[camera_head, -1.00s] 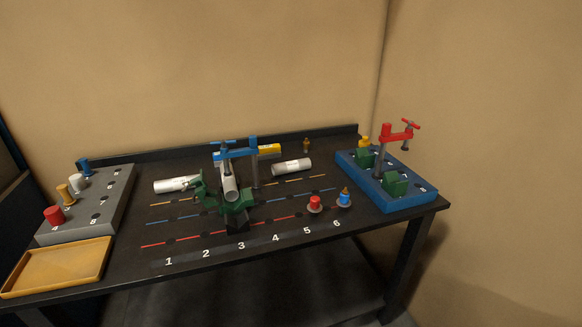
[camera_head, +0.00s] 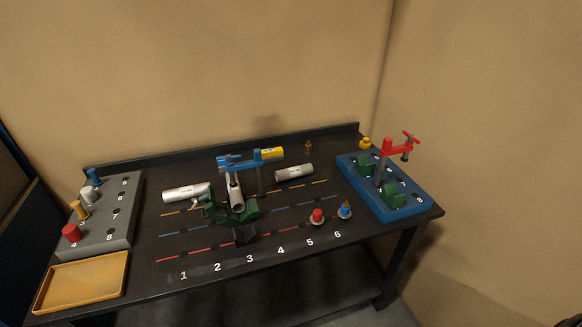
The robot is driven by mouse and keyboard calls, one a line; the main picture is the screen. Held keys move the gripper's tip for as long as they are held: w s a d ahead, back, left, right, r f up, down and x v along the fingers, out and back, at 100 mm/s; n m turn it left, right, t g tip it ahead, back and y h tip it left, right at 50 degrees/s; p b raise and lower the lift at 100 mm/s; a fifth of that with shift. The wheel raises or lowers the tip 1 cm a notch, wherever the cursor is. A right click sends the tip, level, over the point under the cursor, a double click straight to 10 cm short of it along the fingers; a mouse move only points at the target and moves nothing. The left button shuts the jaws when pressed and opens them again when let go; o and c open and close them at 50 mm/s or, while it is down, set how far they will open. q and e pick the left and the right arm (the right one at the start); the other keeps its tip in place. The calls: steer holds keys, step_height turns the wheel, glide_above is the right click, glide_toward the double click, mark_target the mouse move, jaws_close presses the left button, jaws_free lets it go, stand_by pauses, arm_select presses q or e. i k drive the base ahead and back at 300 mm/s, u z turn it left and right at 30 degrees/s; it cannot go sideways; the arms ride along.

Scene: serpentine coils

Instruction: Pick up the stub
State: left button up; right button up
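No thing in view is clearly marked as the stub, so I cannot tell which it is. Three white cylinders are candidates. One white cylinder (camera_head: 186,192) lies at the left of the black table. Another white cylinder (camera_head: 294,173) lies at the right of the middle. A third white cylinder (camera_head: 235,194) sits in a green holder (camera_head: 242,212) under a blue clamp (camera_head: 236,160), partly hidden by it. Neither of my grippers is in view.
A grey block (camera_head: 119,217) with coloured pegs and a yellow tray (camera_head: 82,282) stand at the left. A blue block (camera_head: 399,209) with green holders and a red clamp (camera_head: 398,148) stands at the right. A red knob (camera_head: 317,216) and a blue knob (camera_head: 345,210) stand between.

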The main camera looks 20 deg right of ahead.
mark_target(295, 172)
steer(key=z, duration=1.45)
steer(key=i, duration=1)
steer(key=z, duration=1.45)
steer(key=i, duration=1.05)
steer(key=u, duration=4.75)
